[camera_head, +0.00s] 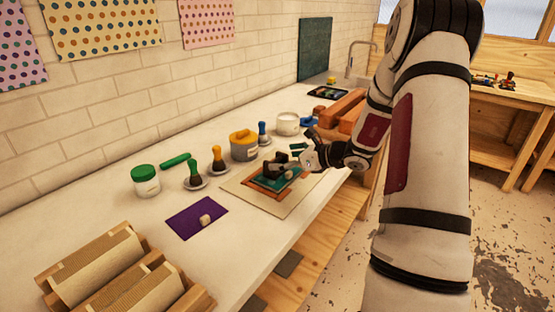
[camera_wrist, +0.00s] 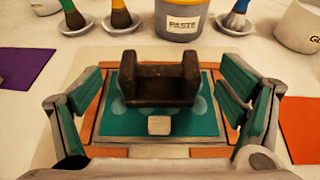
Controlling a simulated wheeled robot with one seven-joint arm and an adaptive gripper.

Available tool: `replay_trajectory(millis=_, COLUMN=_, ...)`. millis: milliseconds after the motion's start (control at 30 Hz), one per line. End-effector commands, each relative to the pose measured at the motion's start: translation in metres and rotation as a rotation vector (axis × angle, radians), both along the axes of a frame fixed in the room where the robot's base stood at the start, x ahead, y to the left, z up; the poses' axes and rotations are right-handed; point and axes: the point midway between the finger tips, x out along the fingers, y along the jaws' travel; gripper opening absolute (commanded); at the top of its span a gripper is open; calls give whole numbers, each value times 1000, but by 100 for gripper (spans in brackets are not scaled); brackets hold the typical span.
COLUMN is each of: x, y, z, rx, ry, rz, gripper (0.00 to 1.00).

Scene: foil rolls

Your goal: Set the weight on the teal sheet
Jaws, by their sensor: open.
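The weight, a dark brown U-shaped block (camera_wrist: 153,88), stands upright on the teal sheet (camera_wrist: 118,122). The teal sheet lies on an orange-brown layer over a pale board (camera_head: 245,196). A small beige cube (camera_wrist: 160,125) is on the teal sheet, just on the near side of the weight. My gripper (camera_wrist: 160,88) is open, with teal-padded fingers to the left and right of the weight and visible gaps to it. It holds nothing.
A paste tub (camera_wrist: 182,18), brushes on saucers and a green-lidded jar (camera_head: 146,181) stand behind. Ribbed rolls in wooden holders (camera_head: 100,268) are at the front left. Long orange-brown blocks (camera_head: 342,107) lie farther along.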

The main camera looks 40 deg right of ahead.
Motion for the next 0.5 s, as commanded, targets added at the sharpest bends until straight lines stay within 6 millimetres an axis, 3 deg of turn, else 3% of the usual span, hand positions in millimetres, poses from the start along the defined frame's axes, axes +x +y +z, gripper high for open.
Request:
replay_trajectory(millis=233, x=-46, y=-17, z=21, rx=-1, ry=0, rz=-3, gripper=89)
replay_trajectory(millis=500, x=-72, y=-25, z=32, rx=-1, ry=0, rz=3, gripper=89)
